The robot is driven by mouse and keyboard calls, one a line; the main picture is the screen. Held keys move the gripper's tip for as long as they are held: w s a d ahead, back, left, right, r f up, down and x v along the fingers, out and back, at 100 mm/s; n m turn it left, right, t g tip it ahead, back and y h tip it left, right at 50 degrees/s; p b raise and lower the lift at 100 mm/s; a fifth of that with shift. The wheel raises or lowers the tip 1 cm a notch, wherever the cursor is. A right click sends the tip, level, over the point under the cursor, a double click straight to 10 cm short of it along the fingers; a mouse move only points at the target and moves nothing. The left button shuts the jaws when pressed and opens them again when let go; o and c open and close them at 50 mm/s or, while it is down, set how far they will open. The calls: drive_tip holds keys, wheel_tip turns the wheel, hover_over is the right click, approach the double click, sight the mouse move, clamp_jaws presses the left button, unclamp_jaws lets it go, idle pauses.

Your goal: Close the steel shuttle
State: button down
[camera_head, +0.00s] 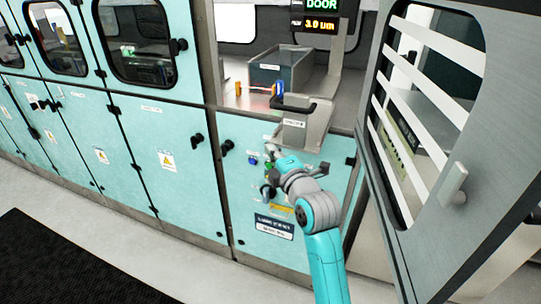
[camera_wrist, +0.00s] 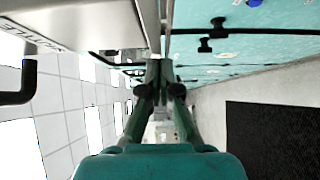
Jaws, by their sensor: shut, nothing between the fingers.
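The steel shuttle (camera_head: 297,132) is a grey metal tray with a small label and a black bar handle (camera_head: 296,104). It sticks out through the open doorway of the teal machine, past the front panel. In the wrist view a labelled grey metal part, which looks like the shuttle (camera_wrist: 75,22), fills the upper left, with a black handle (camera_wrist: 20,88) at the left edge. My gripper (camera_wrist: 161,72) is shut and empty, apart from the handle. In the head view my wrist is below the shuttle, in front of the panel; the fingertips are hard to make out.
A large grey door (camera_head: 450,190) with a slatted window stands open at the right. Knobs and buttons (camera_head: 253,160) sit on the teal panel beside my wrist. A dark bin (camera_head: 278,72) stands inside the machine. A black mat (camera_head: 60,265) lies on open floor.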

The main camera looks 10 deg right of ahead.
drive_tip(key=shift+w+d, duration=0.1)
drive_tip(key=w+d, duration=0.4)
drive_tip(key=w, duration=0.2)
drive_tip(key=w+d, duration=0.4)
drive_tip(key=w, duration=0.2)
drive_tip(key=w+d, duration=0.5)
drive_tip(key=w, duration=0.1)
